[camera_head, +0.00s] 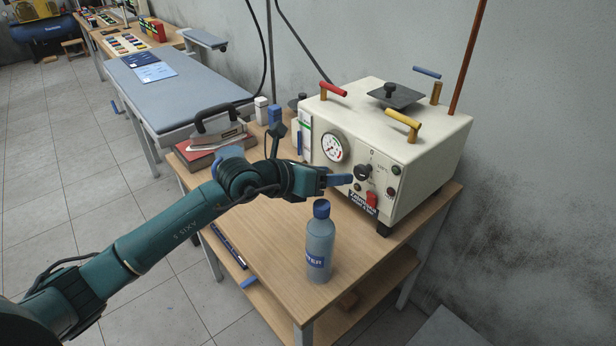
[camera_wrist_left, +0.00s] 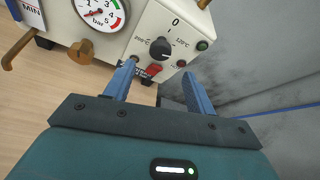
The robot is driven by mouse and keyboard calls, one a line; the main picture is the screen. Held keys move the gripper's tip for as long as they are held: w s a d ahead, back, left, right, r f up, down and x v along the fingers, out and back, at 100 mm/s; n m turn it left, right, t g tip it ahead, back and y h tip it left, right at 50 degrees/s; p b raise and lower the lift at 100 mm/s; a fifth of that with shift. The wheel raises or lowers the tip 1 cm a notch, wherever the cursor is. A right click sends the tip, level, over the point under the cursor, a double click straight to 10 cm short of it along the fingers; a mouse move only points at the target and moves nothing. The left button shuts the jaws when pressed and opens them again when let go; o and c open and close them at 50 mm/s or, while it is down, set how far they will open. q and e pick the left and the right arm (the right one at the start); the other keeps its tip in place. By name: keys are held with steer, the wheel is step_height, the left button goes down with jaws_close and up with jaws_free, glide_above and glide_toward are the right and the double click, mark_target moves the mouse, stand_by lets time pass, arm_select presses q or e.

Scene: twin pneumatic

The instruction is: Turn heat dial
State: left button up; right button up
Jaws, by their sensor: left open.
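The heat dial (camera_head: 362,171) is a black knob on the front of a cream machine (camera_head: 400,135), with a 0 mark above it and temperature marks at its sides. In the left wrist view the dial (camera_wrist_left: 160,48) shows a light pointer line directed to the right. My left gripper (camera_head: 348,181) is in front of the panel, near the dial. Its blue fingers (camera_wrist_left: 158,70) are open, with the dial just beyond the gap between their tips. Nothing is held, and I see no clear contact with the dial. My right gripper is out of view.
A pressure gauge (camera_head: 332,147) is left of the dial. A red switch (camera_head: 371,199) and small lamps are close by. A water bottle (camera_head: 320,243) stands on the wooden table (camera_head: 270,255) below my gripper. An iron (camera_head: 218,127) rests at the left.

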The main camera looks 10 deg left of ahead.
arm_select(q)
steer(key=v, duration=0.6)
steer(key=shift+b, duration=0.4)
